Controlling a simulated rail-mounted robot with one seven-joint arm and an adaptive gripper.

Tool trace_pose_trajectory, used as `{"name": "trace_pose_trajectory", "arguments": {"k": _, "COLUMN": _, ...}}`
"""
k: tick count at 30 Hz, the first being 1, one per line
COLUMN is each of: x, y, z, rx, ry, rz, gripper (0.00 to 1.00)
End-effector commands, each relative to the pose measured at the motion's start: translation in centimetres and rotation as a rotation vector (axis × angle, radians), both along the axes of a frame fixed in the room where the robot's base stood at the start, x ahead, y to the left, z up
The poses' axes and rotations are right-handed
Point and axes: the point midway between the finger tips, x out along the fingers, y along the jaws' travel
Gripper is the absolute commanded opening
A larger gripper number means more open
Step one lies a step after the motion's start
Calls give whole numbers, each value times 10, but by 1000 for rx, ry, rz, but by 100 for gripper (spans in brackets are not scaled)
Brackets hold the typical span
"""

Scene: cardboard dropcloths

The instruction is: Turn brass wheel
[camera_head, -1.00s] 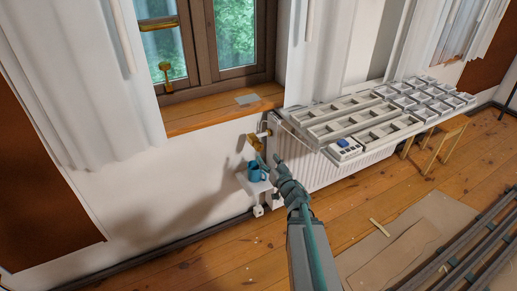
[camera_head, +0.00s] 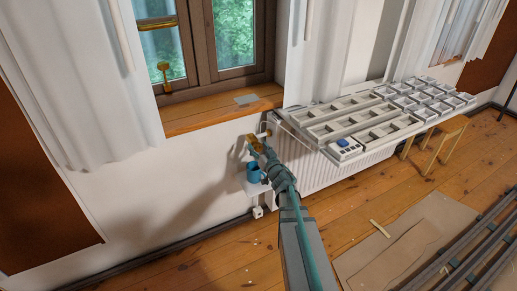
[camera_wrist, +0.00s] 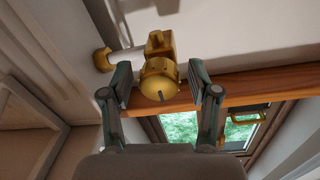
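The brass wheel (camera_wrist: 160,80) sits on a brass valve body in the wrist view, with a dark notch on its front face. My gripper (camera_wrist: 160,88) is open, with one finger on each side of the wheel and a visible gap at both sides. In the head view the brass valve (camera_head: 253,141) is at the left end of the radiator, and my gripper (camera_head: 259,150) is right at it. The gripper partly hides the wheel there.
The wooden windowsill (camera_head: 215,113) is above left.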

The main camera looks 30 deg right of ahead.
Motion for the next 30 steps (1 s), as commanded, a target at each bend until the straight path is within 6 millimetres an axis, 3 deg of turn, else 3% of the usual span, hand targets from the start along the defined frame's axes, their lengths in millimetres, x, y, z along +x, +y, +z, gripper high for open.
{"name": "trace_pose_trajectory", "arguments": {"k": 2, "x": 0, "y": 0, "z": 0, "rx": 0, "ry": 0, "rz": 0, "gripper": 43}}
{"name": "trace_pose_trajectory", "arguments": {"k": 9, "x": 0, "y": 0, "z": 0, "rx": 0, "ry": 0, "rz": 0, "gripper": 3}}
{"name": "trace_pose_trajectory", "arguments": {"k": 20, "x": 0, "y": 0, "z": 0, "rx": -49, "ry": -2, "rz": -1, "gripper": 3}}
{"name": "trace_pose_trajectory", "arguments": {"k": 30, "x": 0, "y": 0, "z": -1, "rx": -276, "ry": -11, "rz": 0, "gripper": 3}}
